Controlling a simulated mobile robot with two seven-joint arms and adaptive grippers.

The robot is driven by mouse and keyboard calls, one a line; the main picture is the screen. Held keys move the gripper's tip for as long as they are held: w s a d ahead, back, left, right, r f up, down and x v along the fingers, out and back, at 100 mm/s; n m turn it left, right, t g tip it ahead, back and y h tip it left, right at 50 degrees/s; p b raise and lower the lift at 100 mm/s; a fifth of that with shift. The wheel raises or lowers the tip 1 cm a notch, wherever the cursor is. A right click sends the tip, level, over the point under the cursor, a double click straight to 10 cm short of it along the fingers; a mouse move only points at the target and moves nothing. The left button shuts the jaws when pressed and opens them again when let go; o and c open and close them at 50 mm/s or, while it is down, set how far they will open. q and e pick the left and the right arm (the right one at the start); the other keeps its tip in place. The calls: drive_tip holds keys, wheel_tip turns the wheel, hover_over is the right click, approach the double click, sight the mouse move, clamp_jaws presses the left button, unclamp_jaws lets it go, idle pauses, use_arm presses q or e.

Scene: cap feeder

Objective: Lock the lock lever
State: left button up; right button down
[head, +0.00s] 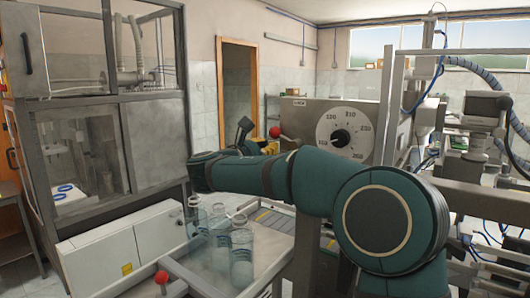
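One red ball-ended lever (274,132) sticks out at the left side of the grey box with the large round dial. Another red ball knob (161,277) stands at the near table edge, lower left. I cannot tell by sight which of them is the lock lever. My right arm crosses the middle from the right. What seems to be my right gripper (245,126) is a small dark shape just left of the far red ball, apart from it in the picture. Its fingers are too small and partly hidden to read. My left gripper is out of view.
The numbered dial (342,137) faces me on the grey box. Several clear bottles (242,262) stand on the table in front of my arm. A white box (128,246) sits left of them. A glazed cabinet (150,110) fills the left; pipes and frames crowd the right.

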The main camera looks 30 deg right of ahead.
sight(286, 115)
drive_tip(key=shift+w+a+r+m, duration=0.1)
drive_tip(key=shift+r+m, duration=0.55)
drive_tip(key=shift+m, duration=0.35)
drive_tip(key=s+r+m, duration=0.1)
drive_tip(key=r+m, duration=0.1)
drive_tip(key=m, duration=0.1)
drive_tip(key=r+m, duration=0.2)
drive_tip(key=m, duration=0.2)
drive_tip(key=s+d+r+m+b, duration=0.1)
drive_tip(key=r+m, duration=0.1)
drive_tip(key=m, duration=0.2)
drive_tip(key=shift+s+g, duration=0.35)
drive_tip(key=shift+g, duration=0.05)
drive_tip(key=shift+s+d+r+m, duration=0.15)
drive_tip(key=shift+m, duration=0.15)
drive_tip(key=shift+s+d+r, duration=0.1)
drive_tip(key=shift+s+r, duration=0.1)
drive_tip(key=shift+s, duration=0.15)
idle(0.3)
